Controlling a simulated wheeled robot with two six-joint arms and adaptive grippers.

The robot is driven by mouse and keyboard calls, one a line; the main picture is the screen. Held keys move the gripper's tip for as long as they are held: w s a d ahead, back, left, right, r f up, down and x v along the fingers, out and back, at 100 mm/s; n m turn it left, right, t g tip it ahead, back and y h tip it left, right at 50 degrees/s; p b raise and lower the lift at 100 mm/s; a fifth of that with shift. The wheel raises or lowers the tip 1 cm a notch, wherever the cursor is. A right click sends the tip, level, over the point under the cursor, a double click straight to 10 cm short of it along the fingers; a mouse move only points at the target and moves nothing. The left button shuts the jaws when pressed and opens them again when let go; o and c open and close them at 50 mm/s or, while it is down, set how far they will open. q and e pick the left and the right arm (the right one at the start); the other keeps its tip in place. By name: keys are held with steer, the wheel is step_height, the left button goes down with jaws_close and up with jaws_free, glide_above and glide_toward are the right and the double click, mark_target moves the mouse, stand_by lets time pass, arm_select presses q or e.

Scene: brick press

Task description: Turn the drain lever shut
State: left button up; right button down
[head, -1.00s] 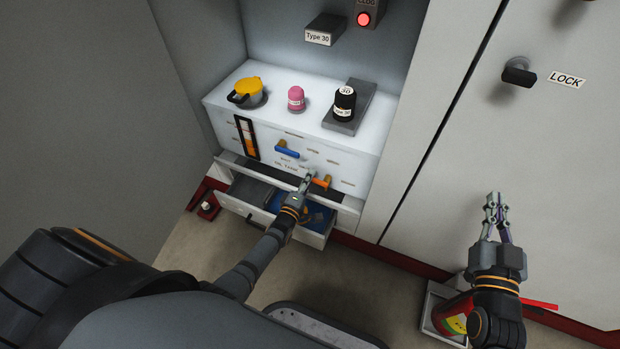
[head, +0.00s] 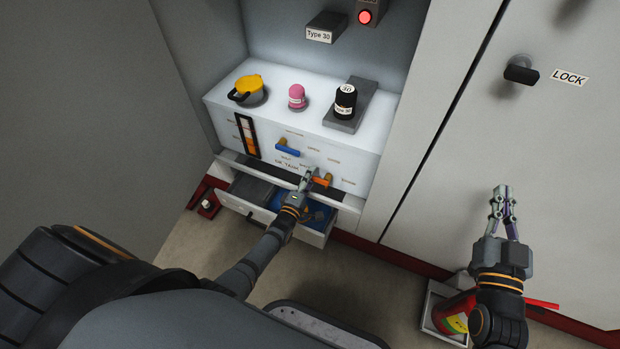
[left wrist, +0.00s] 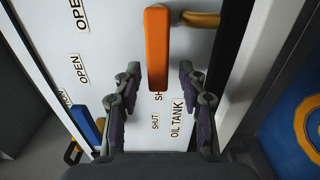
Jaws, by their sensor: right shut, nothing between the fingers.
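An orange lever (head: 321,182) sits low on the right of the white tank front; it also shows in the left wrist view (left wrist: 157,45). A blue lever (head: 287,149) is higher up and to its left, and its end shows at the left in the left wrist view (left wrist: 84,122). Neither is readably labelled as the drain. My left gripper (head: 308,176) is open at the orange lever. In the left wrist view its fingers (left wrist: 160,76) stand either side of the lever's end, with gaps visible. My right gripper (head: 503,190) is shut and empty in front of the grey door.
An open drawer (head: 258,212) lies under my left gripper. A yellow-lidded pot (head: 249,86), a pink bottle (head: 297,92) and a black bottle (head: 345,98) stand on top. A black door handle (head: 521,70) is beside a LOCK label. A red container (head: 452,318) is low right.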

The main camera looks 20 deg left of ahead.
arm_select(q)
steer(key=s, duration=1.2)
steer(key=shift+a, duration=0.2)
